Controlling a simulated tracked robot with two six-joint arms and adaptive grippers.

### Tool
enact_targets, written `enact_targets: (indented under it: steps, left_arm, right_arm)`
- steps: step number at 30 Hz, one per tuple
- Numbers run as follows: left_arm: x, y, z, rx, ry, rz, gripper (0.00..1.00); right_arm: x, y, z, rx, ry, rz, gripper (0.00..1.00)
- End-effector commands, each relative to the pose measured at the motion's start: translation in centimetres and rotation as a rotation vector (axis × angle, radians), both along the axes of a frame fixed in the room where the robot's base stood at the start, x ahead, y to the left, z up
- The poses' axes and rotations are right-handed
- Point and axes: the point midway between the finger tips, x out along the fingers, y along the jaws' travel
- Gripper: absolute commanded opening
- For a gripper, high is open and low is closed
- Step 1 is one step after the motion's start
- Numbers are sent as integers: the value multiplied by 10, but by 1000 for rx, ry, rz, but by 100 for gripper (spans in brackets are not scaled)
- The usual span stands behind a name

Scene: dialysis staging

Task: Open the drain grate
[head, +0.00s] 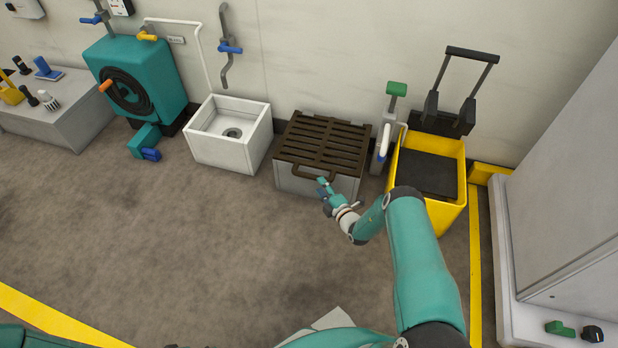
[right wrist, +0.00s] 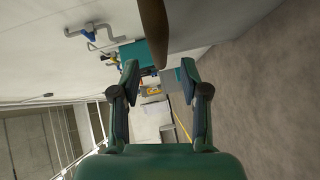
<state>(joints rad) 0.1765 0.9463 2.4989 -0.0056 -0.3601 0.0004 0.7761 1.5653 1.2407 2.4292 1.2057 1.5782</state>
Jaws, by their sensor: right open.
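The dark brown slotted drain grate (head: 338,133) lies flat and closed on top of a grey box (head: 290,180) by the wall. Its handle loop (head: 300,172) sticks out at the front edge. My right gripper (head: 325,187) is at the front of the box, close to the handle's right end. In the right wrist view, its two fingers stand wide apart (right wrist: 159,76). A brown bar (right wrist: 154,30), probably the handle, comes down from the top between the fingertips. I cannot tell whether a finger touches it. My left gripper is out of view.
A white basin (head: 203,150) stands left of the grate box. A post with a green top (head: 396,89) and a yellow bin (head: 447,215) stand close on its right. A teal hose-reel unit (head: 163,75) is farther left. The floor in front is clear.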

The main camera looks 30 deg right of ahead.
Motion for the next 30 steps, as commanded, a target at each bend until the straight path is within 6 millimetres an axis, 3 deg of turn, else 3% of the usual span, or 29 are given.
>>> enact_targets:
  steps: [1, 6, 12, 25, 26, 30]
  left_arm:
    - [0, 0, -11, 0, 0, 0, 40]
    - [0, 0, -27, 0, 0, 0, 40]
    - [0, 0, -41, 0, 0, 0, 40]
    - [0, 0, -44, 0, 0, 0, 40]
    - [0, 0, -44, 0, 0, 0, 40]
    - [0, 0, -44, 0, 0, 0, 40]
  right_arm:
    - [13, 0, -6, -3, -3, 3, 45]
    - [47, -2, -11, -3, -2, 3, 45]
    - [74, -4, -13, -3, -2, 2, 45]
    - [85, -4, -12, -1, 2, 2, 45]
    - [85, -4, -12, 0, 2, 3, 43]
    - [85, -4, -12, 0, 2, 3, 20]
